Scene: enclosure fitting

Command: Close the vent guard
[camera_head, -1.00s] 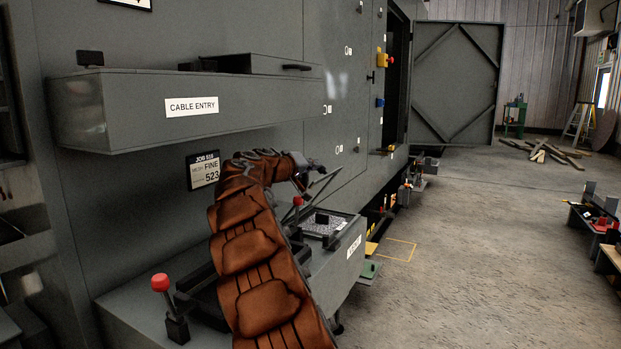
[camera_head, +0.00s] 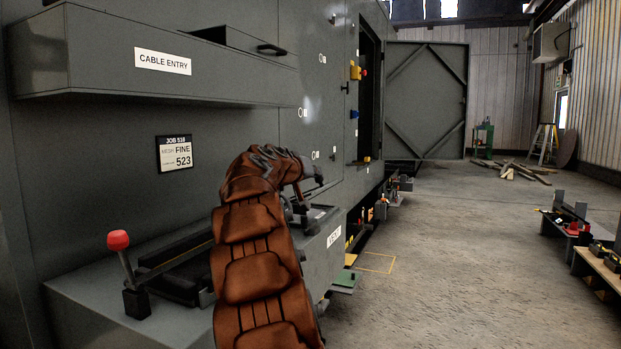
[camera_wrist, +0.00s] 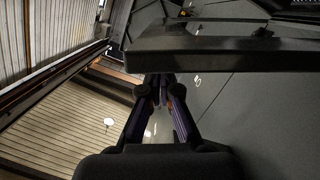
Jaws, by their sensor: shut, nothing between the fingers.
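The vent housing is the grey box low along the cabinet wall, with a VENT label (camera_head: 334,236) on its front face. Dark parts on its top (camera_head: 322,216) show just right of my arm. I see no flap standing up there, but my arm hides much of the top, so I cannot tell how the guard lies. My gripper (camera_head: 308,184) is at the end of my brown-sleeved arm, above the housing and apart from it as far as I can see. In the wrist view its fingers (camera_wrist: 161,88) are together and empty.
A lever with a red knob (camera_head: 118,240) stands at the left end of the ledge beside a dark recessed frame (camera_head: 180,270). The CABLE ENTRY box (camera_head: 80,75) juts out above. A JOB 516 card (camera_head: 174,154) is on the wall.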

